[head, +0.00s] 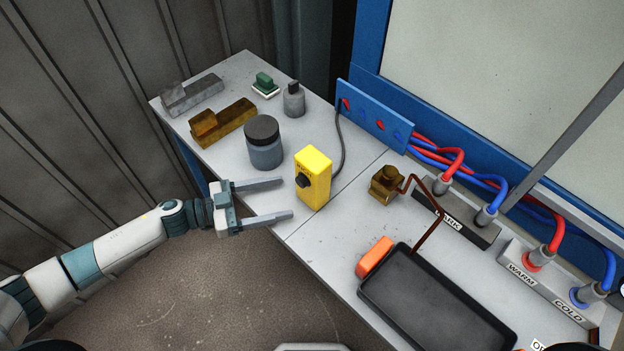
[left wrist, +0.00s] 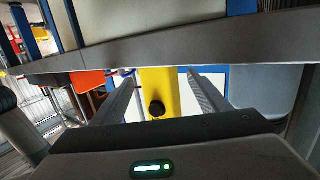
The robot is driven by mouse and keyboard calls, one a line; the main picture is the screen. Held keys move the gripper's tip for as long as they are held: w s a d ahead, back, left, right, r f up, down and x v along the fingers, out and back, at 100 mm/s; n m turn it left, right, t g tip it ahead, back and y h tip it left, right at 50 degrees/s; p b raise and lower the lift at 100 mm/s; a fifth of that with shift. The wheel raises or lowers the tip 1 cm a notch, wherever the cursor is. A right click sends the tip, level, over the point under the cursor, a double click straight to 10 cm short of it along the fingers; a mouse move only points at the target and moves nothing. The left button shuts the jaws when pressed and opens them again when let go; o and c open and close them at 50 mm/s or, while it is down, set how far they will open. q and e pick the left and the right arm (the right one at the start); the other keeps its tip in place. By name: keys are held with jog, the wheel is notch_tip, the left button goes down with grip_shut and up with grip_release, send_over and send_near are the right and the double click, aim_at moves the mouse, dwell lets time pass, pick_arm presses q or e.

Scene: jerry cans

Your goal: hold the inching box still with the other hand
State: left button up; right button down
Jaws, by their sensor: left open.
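The yellow inching box (head: 316,172) stands upright on the grey table near its front edge, with a black knob on its front face and a dark cable behind it. My left gripper (head: 287,198) is open and empty, its two fingers pointing at the box from the left and stopping a little short of it. In the left wrist view the box (left wrist: 158,95) shows between the two open fingers (left wrist: 165,85), its black knob low. A grey table edge crosses the top of that view. My right gripper is not seen in either view.
A grey jar with a dark lid (head: 264,143) stands just behind the left gripper. A brass fitting (head: 387,184), an orange block (head: 375,257) and a black tray (head: 435,305) lie to the right. Brown blocks (head: 222,122) sit at the back left.

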aim_at(301, 196)
pick_arm(q)
jog(key=shift+x, duration=4.7)
jog(key=c, duration=1.3)
jog(key=shift+c, duration=0.5)
jog(key=shift+s+a+f, duration=0.1)
jog(key=shift+s+f, duration=0.1)
jog(key=shift+f, duration=0.1)
